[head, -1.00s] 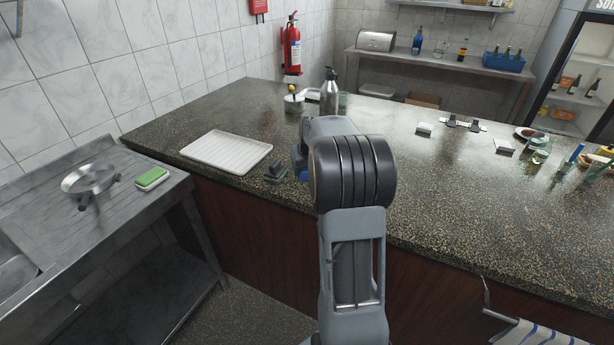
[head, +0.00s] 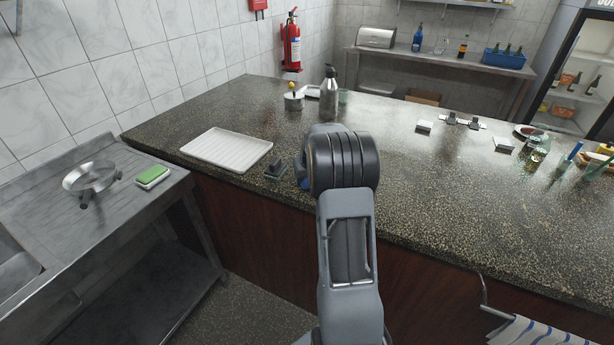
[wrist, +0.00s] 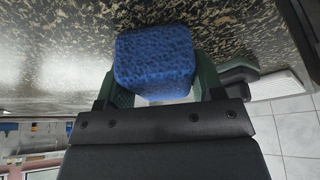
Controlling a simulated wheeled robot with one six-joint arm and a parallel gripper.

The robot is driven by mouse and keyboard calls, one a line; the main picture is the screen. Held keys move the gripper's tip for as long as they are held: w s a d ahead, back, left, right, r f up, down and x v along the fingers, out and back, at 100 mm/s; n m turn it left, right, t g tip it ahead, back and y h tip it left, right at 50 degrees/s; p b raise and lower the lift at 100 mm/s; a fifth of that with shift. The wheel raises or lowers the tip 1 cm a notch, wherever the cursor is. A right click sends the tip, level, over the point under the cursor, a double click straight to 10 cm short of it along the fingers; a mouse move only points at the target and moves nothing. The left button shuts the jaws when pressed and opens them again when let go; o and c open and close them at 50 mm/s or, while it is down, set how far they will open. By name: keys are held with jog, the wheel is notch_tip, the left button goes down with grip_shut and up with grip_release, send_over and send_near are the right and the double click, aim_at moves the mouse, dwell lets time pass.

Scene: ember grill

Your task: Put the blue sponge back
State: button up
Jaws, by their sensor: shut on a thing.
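The blue sponge (wrist: 154,62) is a rough-textured block between the two dark green fingers of my gripper (wrist: 156,82) in the wrist view. My gripper is shut on it. The speckled counter (wrist: 60,40) fills the background behind the sponge; I cannot tell whether they touch. In the head view my arm hides most of the gripper, and only a bit of blue shows at its left, over the counter's front edge.
A white ribbed tray (head: 228,149) lies on the counter, with a small dark object (head: 275,170) beside it. A metal bottle (head: 329,94) and small pot (head: 293,101) stand behind. On the steel side table are a green sponge (head: 153,176) and a strainer-like metal pan (head: 90,177).

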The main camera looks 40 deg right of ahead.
jog(key=shift+f, duration=0.2)
jog(key=o, duration=0.9)
jog(key=shift+r, duration=0.1)
